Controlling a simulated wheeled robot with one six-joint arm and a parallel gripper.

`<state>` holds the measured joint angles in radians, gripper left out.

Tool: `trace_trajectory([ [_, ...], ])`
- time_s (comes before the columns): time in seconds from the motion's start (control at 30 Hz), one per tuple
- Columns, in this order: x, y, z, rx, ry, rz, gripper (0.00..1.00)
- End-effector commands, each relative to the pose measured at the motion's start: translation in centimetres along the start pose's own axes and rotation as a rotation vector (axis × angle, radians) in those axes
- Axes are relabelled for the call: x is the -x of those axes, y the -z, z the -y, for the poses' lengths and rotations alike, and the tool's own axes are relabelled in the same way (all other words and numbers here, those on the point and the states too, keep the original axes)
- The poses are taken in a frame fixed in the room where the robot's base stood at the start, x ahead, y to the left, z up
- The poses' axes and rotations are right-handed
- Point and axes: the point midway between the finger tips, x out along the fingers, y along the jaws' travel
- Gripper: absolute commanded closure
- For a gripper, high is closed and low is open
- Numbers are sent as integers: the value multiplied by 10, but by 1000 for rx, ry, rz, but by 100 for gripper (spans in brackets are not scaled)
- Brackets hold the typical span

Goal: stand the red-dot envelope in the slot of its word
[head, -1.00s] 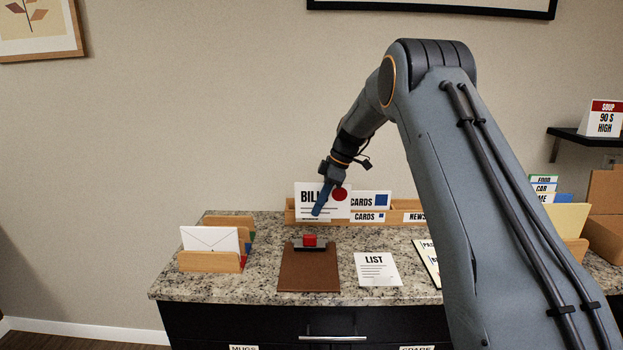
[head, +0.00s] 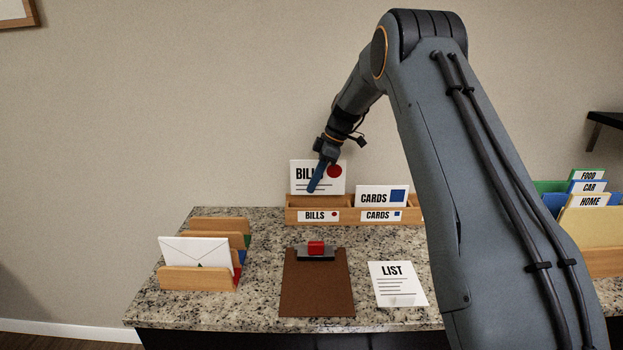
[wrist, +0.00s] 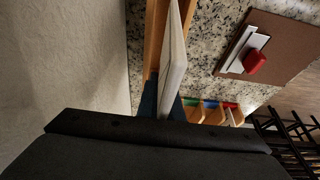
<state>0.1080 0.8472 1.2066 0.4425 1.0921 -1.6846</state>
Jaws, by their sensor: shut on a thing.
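The red-dot envelope (head: 306,178) is white, with the word BILLS and a red dot, and is upright. My gripper (head: 318,178) is shut on it. In the head view its lower edge meets the top of the wooden slot holder (head: 347,217), over the slot labelled BILLS (head: 318,216). I cannot tell how deep it sits in the slot. The wrist view shows the envelope edge-on (wrist: 174,58) between the fingers, along the wooden holder (wrist: 153,40). An envelope with a blue square and the word CARDS (head: 376,196) stands in the CARDS slot to the right.
A wooden rack with a plain white envelope (head: 195,250) stands at the left. A brown clipboard (head: 317,288) with a red-topped clip and a LIST card (head: 398,285) lie in front. Labelled folders (head: 590,200) stand at the right. My arm hides the holder's right end.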

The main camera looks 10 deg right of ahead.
Motion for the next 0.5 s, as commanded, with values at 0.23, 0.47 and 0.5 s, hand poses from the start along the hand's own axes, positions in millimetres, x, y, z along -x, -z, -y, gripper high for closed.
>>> trace_trajectory([
  [0.23,-22,-8,0,2,1,0,100],
  [0.47,-43,-15,0,3,3,-1,100],
  [0.5,-47,-16,1,3,3,0,100],
])
